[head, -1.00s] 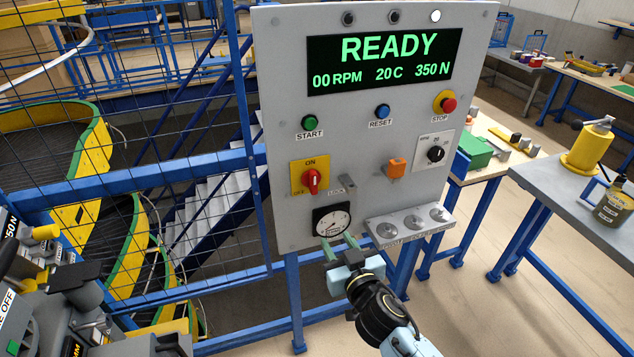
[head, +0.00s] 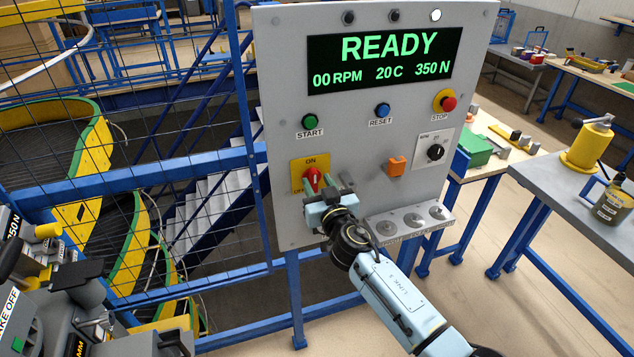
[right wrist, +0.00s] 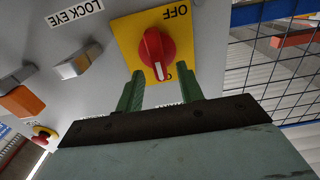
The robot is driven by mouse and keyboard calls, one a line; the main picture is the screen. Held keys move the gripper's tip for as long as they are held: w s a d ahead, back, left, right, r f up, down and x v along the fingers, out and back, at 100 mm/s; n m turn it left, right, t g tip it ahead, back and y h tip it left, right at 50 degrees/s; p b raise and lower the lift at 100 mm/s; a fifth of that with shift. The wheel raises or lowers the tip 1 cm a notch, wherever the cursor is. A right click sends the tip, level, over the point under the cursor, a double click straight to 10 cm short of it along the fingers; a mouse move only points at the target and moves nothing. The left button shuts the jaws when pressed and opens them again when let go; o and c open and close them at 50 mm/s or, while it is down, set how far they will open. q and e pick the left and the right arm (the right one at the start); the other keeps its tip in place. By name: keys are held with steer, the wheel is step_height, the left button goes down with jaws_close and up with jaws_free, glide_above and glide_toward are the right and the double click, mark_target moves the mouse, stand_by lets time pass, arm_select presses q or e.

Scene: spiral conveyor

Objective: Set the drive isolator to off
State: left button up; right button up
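The drive isolator is a red rotary knob (head: 311,175) on a yellow plate (head: 297,167) at the lower left of the grey panel. In the right wrist view the knob (right wrist: 156,50) appears upside down, its white mark pointing at the partly hidden ON label, with the OFF label (right wrist: 176,12) at the upper right. My right gripper (head: 327,184) is open in front of the plate. In the right wrist view its green fingertips (right wrist: 160,76) stand apart, either side of the knob's near end; I see no contact. My left gripper is not in view.
A grey lock eye (right wrist: 76,66) and an orange block (head: 397,166) project from the panel beside the isolator. Blue mesh fencing (head: 190,130) stands left of the panel.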

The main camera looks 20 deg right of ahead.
steer(key=shift+w, duration=0.6)
jaws_close()
